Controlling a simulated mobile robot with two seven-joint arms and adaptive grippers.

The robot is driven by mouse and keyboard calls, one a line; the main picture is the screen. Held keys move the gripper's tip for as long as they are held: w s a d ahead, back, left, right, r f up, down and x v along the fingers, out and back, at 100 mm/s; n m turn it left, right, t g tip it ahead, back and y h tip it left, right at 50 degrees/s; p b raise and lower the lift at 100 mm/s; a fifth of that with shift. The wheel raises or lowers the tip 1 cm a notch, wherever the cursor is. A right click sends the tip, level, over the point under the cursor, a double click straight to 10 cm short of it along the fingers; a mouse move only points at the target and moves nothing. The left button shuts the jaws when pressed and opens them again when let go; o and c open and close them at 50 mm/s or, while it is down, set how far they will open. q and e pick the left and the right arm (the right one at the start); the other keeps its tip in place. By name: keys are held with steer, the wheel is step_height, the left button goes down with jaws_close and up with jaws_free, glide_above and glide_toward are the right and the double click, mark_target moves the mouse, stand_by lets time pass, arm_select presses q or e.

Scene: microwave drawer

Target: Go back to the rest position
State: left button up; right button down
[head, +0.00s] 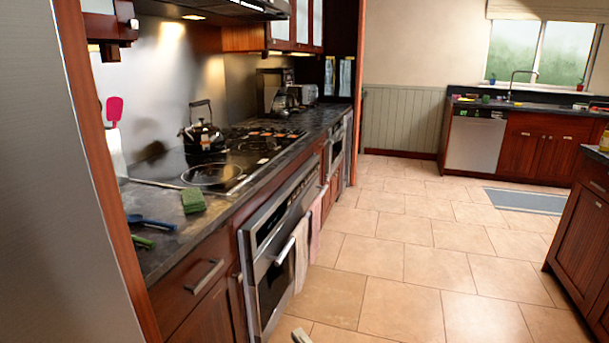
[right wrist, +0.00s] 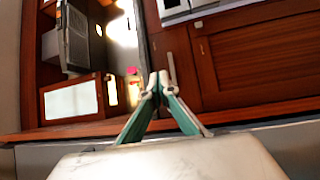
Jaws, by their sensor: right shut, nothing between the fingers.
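My right gripper (right wrist: 159,84) shows in the right wrist view, its teal fingers together at the tips with nothing between them. In the head view only a small pale piece of it (head: 300,336) shows at the bottom edge, over the floor. It appears apart from the counter. My left gripper is in neither view. The built-in steel appliance (head: 275,265) under the counter appears closed. Pale towels (head: 302,250) hang on its front.
The counter (head: 165,215) holds a green sponge (head: 193,200), a blue utensil (head: 150,222) and a kettle (head: 201,130) by the cooktop. A tall steel panel (head: 60,200) stands close at left. A wooden cabinet (head: 582,220) is at right. The tiled floor (head: 420,260) between is clear.

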arm_select(q)
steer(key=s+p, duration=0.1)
steer(key=p, duration=0.1)
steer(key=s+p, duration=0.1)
steer(key=p, duration=0.1)
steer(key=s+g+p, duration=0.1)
steer(key=p, duration=0.2)
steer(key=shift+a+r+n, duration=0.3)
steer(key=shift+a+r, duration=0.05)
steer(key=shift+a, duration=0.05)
arm_select(e)
steer(key=s+d+f+m+g+h, duration=0.1)
steer(key=s+d+f+m+h, duration=0.2)
steer(key=s+d+f+m, duration=0.2)
steer(key=s+d+f+m+g+h, duration=0.2)
steer(key=s+d+f+m, duration=0.3)
steer(key=s+d+m, duration=0.3)
steer(key=s+d+f+m+g+h, duration=0.2)
steer(key=s+d+f+m, duration=0.3)
steer(key=s, duration=0.8)
steer(key=d+m+h, duration=0.1)
steer(key=d+m, duration=0.1)
steer(key=shift+d+f+h, duration=0.2)
steer(key=shift+d+h, duration=0.1)
steer(key=shift+d, duration=0.05)
